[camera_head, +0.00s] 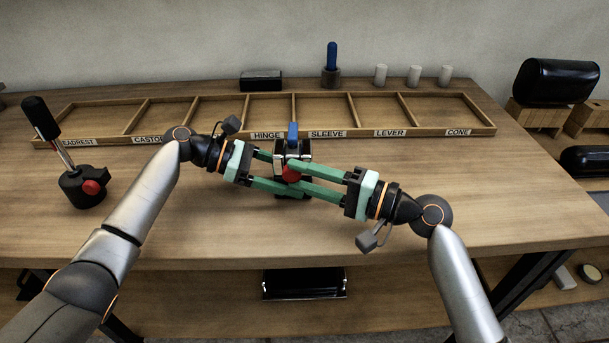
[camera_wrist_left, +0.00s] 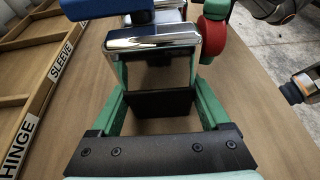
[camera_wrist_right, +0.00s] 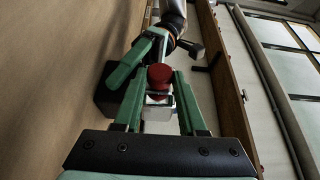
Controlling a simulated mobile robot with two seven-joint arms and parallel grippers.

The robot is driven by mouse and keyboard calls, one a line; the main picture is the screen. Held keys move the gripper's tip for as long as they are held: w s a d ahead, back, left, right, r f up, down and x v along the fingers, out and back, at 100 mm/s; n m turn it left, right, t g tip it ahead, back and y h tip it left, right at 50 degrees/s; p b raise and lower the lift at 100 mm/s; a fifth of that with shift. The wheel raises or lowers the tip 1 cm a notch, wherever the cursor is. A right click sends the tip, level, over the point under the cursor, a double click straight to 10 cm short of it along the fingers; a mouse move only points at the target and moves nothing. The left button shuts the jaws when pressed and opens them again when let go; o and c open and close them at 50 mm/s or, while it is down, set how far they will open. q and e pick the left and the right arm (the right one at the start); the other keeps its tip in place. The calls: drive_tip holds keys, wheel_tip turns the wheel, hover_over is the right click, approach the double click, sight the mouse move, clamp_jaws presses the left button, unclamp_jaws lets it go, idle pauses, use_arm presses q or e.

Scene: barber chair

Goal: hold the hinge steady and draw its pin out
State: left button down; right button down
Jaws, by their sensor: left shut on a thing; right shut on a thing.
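The hinge (camera_head: 281,158) is a shiny chrome block on a dark base near the middle of the bench, below the HINGE and SLEEVE labels. It fills the view between the fingers in the left wrist view (camera_wrist_left: 152,43). My left gripper (camera_head: 279,172) is shut on the hinge from the left. The pin's red head (camera_head: 291,174) is at the hinge's near side; it also shows in the left wrist view (camera_wrist_left: 213,32) and the right wrist view (camera_wrist_right: 160,77). My right gripper (camera_head: 294,177) is shut on the pin from the right. The pin's shaft is hidden.
A blue piece (camera_head: 292,133) stands up behind the hinge. A labelled wooden tray (camera_head: 480,131) with empty compartments spans the back. A black lever with a red knob (camera_head: 92,187) stands at left. The front of the bench is clear.

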drive_tip(key=shift+s, duration=0.1)
drive_tip(key=s, duration=0.3)
drive_tip(key=shift+s+f, duration=0.1)
use_arm(q)
drive_tip(key=shift+w+a, duration=0.1)
use_arm(e)
drive_tip(key=shift+s+a, duration=0.1)
drive_tip(key=shift+s, duration=0.45)
drive_tip(key=shift+c, duration=2.2)
unclamp_jaws()
drive_tip(key=v, duration=1.2)
